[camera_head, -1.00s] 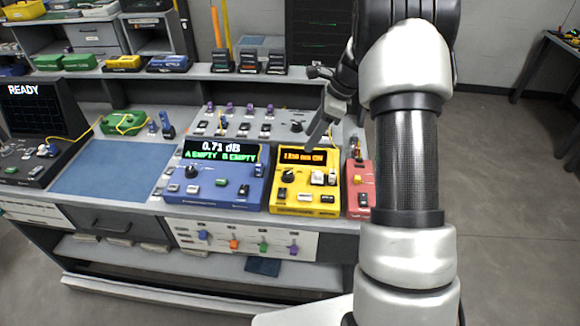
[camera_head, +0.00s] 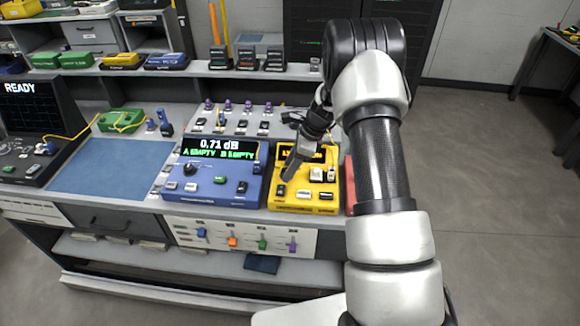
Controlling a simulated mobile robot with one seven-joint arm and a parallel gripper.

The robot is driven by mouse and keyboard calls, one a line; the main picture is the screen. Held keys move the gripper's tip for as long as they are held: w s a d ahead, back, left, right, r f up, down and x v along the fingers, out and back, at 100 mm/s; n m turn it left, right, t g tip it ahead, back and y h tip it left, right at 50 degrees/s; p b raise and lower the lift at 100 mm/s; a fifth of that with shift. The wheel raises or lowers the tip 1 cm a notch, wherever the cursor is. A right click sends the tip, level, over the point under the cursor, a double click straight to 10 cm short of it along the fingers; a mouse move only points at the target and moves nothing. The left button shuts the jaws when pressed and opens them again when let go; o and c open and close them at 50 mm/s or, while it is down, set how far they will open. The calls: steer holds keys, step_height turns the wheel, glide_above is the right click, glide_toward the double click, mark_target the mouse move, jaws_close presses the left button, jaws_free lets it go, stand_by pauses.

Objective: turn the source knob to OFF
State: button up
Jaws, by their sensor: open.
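The yellow box (camera_head: 309,207) stands on the bench, with an orange-lit display (camera_head: 318,156) along its top that my gripper partly covers. The box bears pale switches (camera_head: 316,174) on its right half. My gripper (camera_head: 289,174) reaches down over the left half of the box, where the black knob is, and hides the knob. The gripper is open; its fingers look narrow from here. Whether they touch the knob or sit around it cannot be told.
A blue meter (camera_head: 213,192) showing 0.71 dB stands just left of the yellow box. A red box (camera_head: 349,184) stands to its right, mostly behind my arm. A blue mat (camera_head: 105,168) lies clear at left. Small switches and purple knobs (camera_head: 248,105) stand behind.

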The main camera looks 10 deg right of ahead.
steer(key=shift+c, duration=0.3)
steer(key=c, duration=1)
steer(key=shift+n, duration=0.3)
steer(key=n, duration=0.1)
steer(key=n+g+b, duration=0.1)
steer(key=shift+w+f+n, duration=0.1)
steer(key=shift+w+n, duration=0.1)
steer(key=shift+n, duration=0.2)
steer(key=n, duration=0.1)
steer(key=n+g, duration=0.1)
steer(key=n, duration=0.1)
steer(key=n+g+b, duration=0.1)
steer(key=n, duration=0.1)
steer(key=shift+w, duration=0.25)
steer(key=n+g, duration=0.1)
steer(key=n, duration=0.1)
steer(key=n+h+b, duration=0.1)
steer(key=n, duration=0.2)
steer(key=shift+w+a+g+h, duration=0.15)
steer(key=shift+g+h, duration=0.15)
steer(key=shift+g, duration=0.1)
steer(key=shift+w+a+n+g+h+b, duration=0.1)
steer(key=shift+n+g+h+b, duration=0.2)
steer(key=shift+n, duration=0.8)
steer(key=shift+a+n+g+h+b, duration=0.1)
steer(key=shift+n+h, duration=0.3)
steer(key=shift+n, duration=0.7)
